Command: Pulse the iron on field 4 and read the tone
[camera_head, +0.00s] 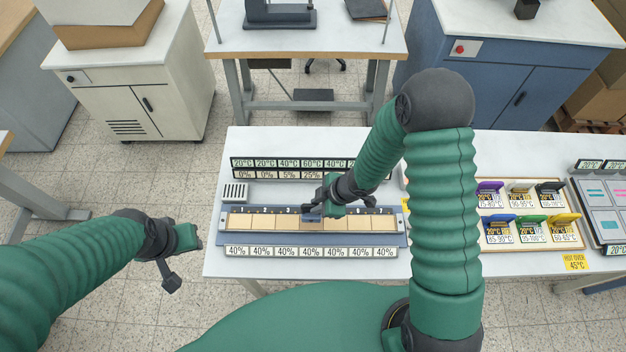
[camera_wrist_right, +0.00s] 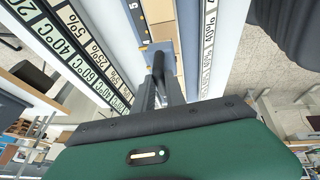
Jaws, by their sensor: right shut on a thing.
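A long blue-grey bed (camera_head: 230,238) on the white table carries a row of tan fields with numbers along the back edge. My right gripper (camera_head: 318,208) is shut on the dark handle of the iron (camera_head: 313,219), a small blue-grey block. It also shows in the wrist view (camera_wrist_right: 158,62). The iron covers the place between fields 3 and 5, where field 4 lies; its number is hidden. I cannot tell whether the iron touches the field. My left gripper (camera_head: 182,262) hangs empty left of the table; its opening is unclear.
Behind the bed, a display (camera_head: 268,168) shows temperatures, 60°C highest, over percentages, 25% at the fourth place; my arm hides its right part. The front strip (camera_head: 310,252) reads 40% throughout. A small grille box (camera_head: 235,192) stands at left. Colour-handled pieces on trays (camera_head: 530,242) stand right.

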